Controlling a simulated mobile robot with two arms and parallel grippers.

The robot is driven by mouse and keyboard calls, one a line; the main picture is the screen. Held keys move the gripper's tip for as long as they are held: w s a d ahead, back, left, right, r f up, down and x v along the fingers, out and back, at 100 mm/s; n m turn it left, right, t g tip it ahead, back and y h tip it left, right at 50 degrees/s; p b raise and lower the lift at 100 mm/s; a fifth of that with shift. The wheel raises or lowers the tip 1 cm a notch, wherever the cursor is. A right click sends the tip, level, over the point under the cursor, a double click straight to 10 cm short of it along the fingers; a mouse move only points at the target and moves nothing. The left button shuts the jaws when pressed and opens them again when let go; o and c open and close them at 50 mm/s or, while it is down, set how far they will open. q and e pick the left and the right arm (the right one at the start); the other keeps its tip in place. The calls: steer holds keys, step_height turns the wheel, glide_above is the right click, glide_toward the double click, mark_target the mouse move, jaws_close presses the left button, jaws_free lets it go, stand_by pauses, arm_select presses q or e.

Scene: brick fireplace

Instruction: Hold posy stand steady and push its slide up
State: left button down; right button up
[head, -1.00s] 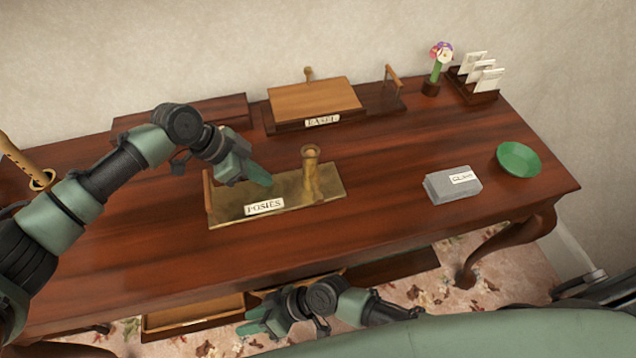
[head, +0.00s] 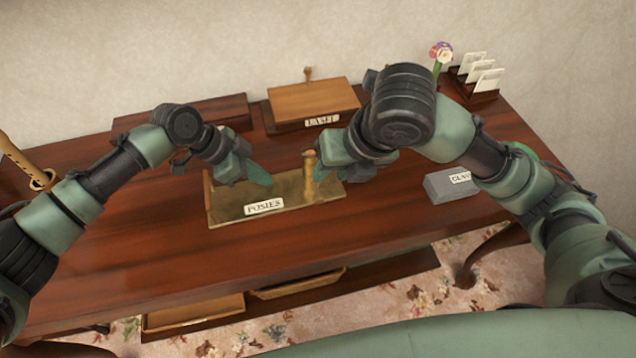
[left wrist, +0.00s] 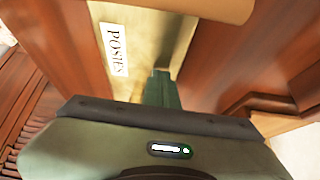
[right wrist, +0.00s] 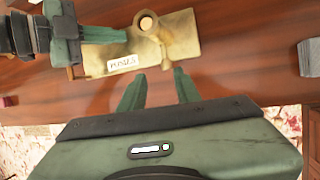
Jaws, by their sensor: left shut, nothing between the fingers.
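The posy stand is a flat brass plate (head: 295,190) labelled POSIES, with an upright brass tube (head: 309,165) near its right end. My left gripper (head: 262,178) is shut and empty, its tips low over the plate's left half. In the left wrist view its closed fingers (left wrist: 161,88) lie over the brass beside the label (left wrist: 114,48); contact is unclear. My right gripper (head: 326,172) is beside the tube's right side. In the right wrist view its fingers (right wrist: 160,76) are apart at the plate's front edge, with the tube (right wrist: 147,22) just beyond and nothing held.
A grey block (head: 447,186) and a mostly hidden green dish (head: 530,152) are at the right, by my right arm. A flower posy (head: 441,52) and card rack (head: 476,75) stand at the back right. The front left desk is clear.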

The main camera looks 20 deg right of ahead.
mark_target(315, 187)
steer(key=x, duration=1.1)
steer(key=shift+w+d+f, duration=0.15)
steer(key=shift+w+d, duration=0.2)
jaws_close()
stand_by(1.0)
